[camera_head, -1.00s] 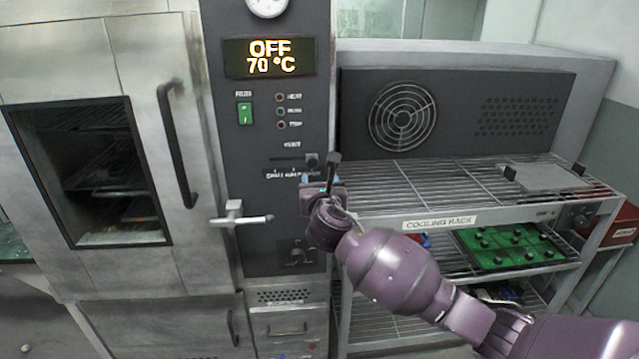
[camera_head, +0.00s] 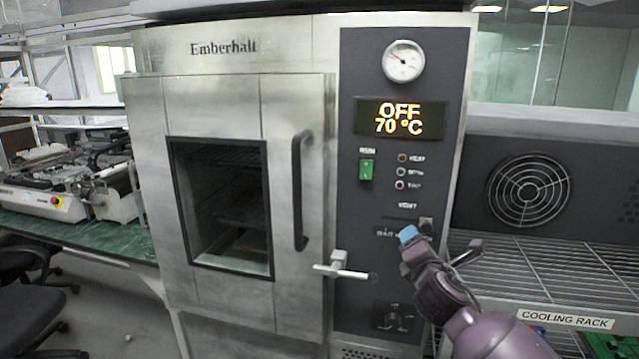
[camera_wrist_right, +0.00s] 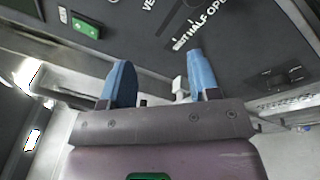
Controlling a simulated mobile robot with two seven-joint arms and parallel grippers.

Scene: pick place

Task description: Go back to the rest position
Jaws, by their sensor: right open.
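My right gripper (camera_head: 418,243) is in front of the lower part of the oven's dark control panel (camera_head: 396,160), near the vent slider (camera_head: 426,224). In the right wrist view its two blue fingertips (camera_wrist_right: 157,82) stand apart with nothing held between them. The panel lies beyond them there, with part of the "half open" lettering showing. The oven display (camera_head: 401,119) reads OFF and 70 °C. The oven door (camera_head: 310,285) is closed, and its latch handle (camera_head: 340,268) points sideways, left of my gripper. My left gripper is in none of the views.
The cooling rack (camera_head: 560,275) stands right of the oven, close to my right arm. A long door handle (camera_head: 301,190) sticks out from the oven door. A green workbench (camera_head: 110,238) with machines is at the left, with dark chairs (camera_head: 25,290) in front of it.

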